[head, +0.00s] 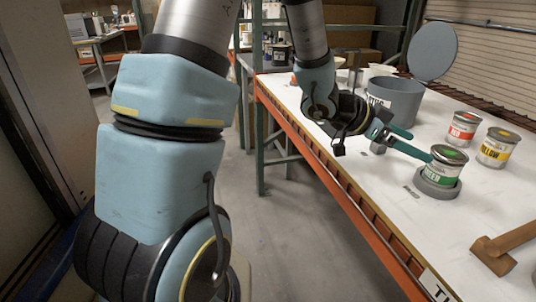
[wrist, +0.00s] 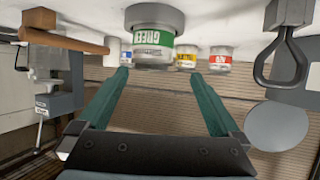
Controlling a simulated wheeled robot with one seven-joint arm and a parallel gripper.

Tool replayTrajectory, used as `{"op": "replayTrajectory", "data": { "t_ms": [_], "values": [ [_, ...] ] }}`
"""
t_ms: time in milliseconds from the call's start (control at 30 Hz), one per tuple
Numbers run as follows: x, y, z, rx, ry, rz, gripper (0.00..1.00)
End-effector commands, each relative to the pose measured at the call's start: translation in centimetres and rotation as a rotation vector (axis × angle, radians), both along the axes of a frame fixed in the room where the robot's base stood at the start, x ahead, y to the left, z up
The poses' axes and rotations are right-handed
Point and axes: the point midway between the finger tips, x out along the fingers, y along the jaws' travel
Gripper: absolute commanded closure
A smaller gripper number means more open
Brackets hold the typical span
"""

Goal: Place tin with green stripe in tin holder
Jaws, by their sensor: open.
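The tin with the green stripe (head: 446,166) stands upright in the round grey tin holder (head: 438,189) on the white table. In the wrist view, which is upside down, the tin (wrist: 153,48) and the holder (wrist: 156,18) are at the top centre. My gripper (head: 419,146) is open and empty, to the left of the tin. Its green fingers point towards the tin. In the wrist view the tin shows between and beyond the fingertips (wrist: 165,76), and no grip on it is visible. One fingertip looks close to the tin's edge in the head view; contact cannot be told.
A red-labelled tin (head: 463,129) and a yellow-labelled tin (head: 497,147) stand behind the green one. A blue-labelled tin (wrist: 126,55) shows in the wrist view. A grey bucket (head: 397,102) stands farther back. A brown wooden bar (head: 505,246) lies at the front right.

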Motion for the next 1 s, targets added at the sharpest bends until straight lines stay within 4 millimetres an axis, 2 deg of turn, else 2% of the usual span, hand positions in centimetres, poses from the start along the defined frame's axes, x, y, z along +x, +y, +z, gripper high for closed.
{"op": "replayTrajectory", "data": {
  "t_ms": [67,167,200,267,300,367,400,467,500,533,600,733,833,1000],
  "values": [
    [2.7,1.7,-0.3,0.047,-0.026,0.111,0.0],
    [7.7,6.1,-1.1,0.158,-0.057,0.342,0.0],
    [9.8,8.8,-1.5,0.22,-0.06,0.457,0.0],
    [12.3,13.8,-2.2,0.324,-0.044,0.639,0.0],
    [13.4,17.6,-2.6,0.399,-0.016,0.763,0.0],
    [13.7,23.4,-3.3,0.511,0.054,0.936,0.0],
    [13.1,26.9,-3.7,0.582,0.116,1.041,0.0],
    [11.4,31.4,-4.3,0.672,0.229,1.171,0.0],
    [9.8,33.6,-4.6,0.722,0.31,1.24,0.0],
    [8.6,35.0,-4.8,0.753,0.37,1.281,0.0],
    [5.9,37.1,-5.0,0.806,0.5,1.351,0.0],
    [2.5,38.6,-5.2,0.849,0.669,1.409,0.0],
    [1.5,38.8,-5.2,0.859,0.721,1.421,0.0],
    [1.4,38.8,-5.2,0.861,0.726,1.42,0.0]
  ]
}}
